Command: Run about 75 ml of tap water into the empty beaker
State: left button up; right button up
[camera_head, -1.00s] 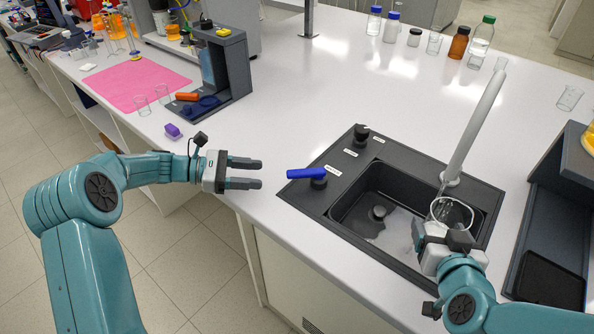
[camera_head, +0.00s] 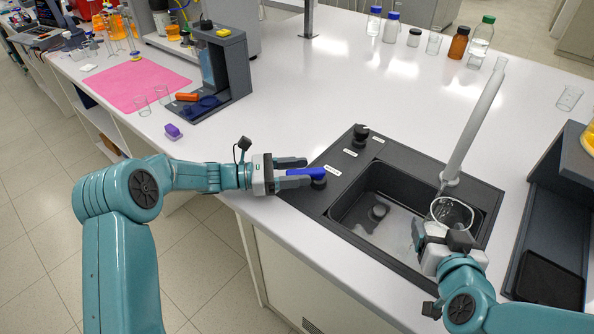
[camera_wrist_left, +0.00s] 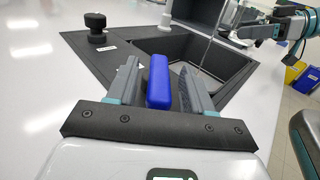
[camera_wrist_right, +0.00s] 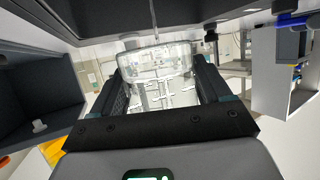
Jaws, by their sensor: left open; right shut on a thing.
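The clear glass beaker (camera_head: 453,212) is over the right part of the black sink (camera_head: 345,196). My right gripper (camera_head: 447,236) is shut on it; it also shows in the right wrist view (camera_wrist_right: 158,62). Any water level in it is hard to tell. The pale tap (camera_head: 473,130) rises behind it. A thin pale line comes down near the beaker, and I cannot tell if it enters it. My left gripper (camera_head: 290,172) is open, its fingers on either side of the blue tap lever (camera_head: 306,172). The left wrist view shows the lever (camera_wrist_left: 159,82) between the fingers, with gaps.
A black knob (camera_head: 361,132) stands on the sink's back left rim. A dark rack (camera_head: 560,205) stands right of the sink. Several bottles and glasses line the counter's back. A purple block (camera_head: 172,131) and pink mat (camera_head: 135,83) lie at left. The counter behind the sink is clear.

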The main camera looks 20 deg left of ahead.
pick_arm(q)
grip_shut()
jog(key=n+t+y, duration=0.1)
jog(key=s+n+t+y, duration=0.1)
jog(key=t, duration=0.1)
jog(key=d+n+t+y, duration=0.1)
jog(key=shift+s+d+r+n+t, duration=0.1)
jog(key=shift+s+r+n+t, duration=0.05)
jog(key=shift+s+n+t, duration=0.15)
jog(key=n+t+y, duration=0.2)
jog(key=d+n+t+y, duration=0.1)
jog(key=shift+s+d+y, duration=0.1)
jog(key=shift+s+y, duration=0.3)
jog(key=shift+s+d+r+n+t+y, duration=0.1)
jog(key=shift+d+n+t+y, duration=0.1)
jog(key=shift+n+t+y, duration=0.45)
jog(key=shift+s+d+n+t+y, duration=0.2)
jog(key=shift+n+y, duration=0.25)
jog(key=shift+y, duration=0.4)
jog(key=shift+w, duration=0.15)
